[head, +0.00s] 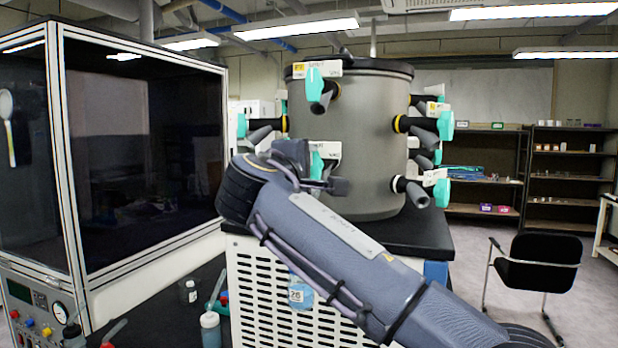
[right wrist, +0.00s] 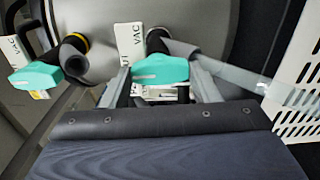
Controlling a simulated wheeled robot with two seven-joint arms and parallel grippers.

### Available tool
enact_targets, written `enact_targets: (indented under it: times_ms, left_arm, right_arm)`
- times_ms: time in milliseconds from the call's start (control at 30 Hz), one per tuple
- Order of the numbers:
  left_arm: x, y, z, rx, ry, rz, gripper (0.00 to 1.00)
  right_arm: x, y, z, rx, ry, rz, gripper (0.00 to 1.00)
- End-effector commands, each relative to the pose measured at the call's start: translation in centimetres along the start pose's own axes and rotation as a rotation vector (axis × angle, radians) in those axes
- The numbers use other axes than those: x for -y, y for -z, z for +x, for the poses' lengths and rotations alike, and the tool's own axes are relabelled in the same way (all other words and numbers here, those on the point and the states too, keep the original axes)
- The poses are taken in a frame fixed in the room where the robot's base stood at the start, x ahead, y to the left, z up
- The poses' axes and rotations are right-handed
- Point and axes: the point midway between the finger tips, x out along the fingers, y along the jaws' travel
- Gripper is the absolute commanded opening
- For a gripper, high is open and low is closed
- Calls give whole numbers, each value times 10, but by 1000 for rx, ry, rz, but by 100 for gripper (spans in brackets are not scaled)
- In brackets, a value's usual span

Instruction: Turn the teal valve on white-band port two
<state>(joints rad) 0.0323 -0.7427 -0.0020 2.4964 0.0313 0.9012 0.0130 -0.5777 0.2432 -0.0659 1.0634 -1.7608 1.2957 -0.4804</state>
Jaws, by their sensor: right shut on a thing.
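A grey drum (head: 350,130) carries several ports with teal valves. My right gripper (head: 320,178) reaches its lower front port in the head view. It is shut on the teal valve (head: 316,164) there. In the right wrist view my right gripper (right wrist: 161,82) has a finger on each side of the teal valve (right wrist: 160,70), whose handle lies roughly crosswise in the picture. A white label marked VAC stands behind the valve. The port's band is mostly hidden by the valve and hose. My left gripper is not in view.
Another teal valve (right wrist: 37,77) sits on a neighbouring yellow-banded port to the left in the right wrist view. An upper front valve (head: 316,85) is above my gripper. A dark glass cabinet (head: 140,140) stands left. Small bottles (head: 210,328) stand low in front.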

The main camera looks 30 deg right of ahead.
Motion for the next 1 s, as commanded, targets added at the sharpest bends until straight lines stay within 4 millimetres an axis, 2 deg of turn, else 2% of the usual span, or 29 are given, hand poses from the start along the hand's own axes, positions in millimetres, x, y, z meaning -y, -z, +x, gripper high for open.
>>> enact_targets:
  times_ms: [700, 1000]
  left_arm:
    - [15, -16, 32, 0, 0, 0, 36]
    - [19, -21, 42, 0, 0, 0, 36]
  right_arm:
    - [3, 2, 0, 1, 2, 679, 33]
    - [3, 3, 0, 3, 3, 918, 33]
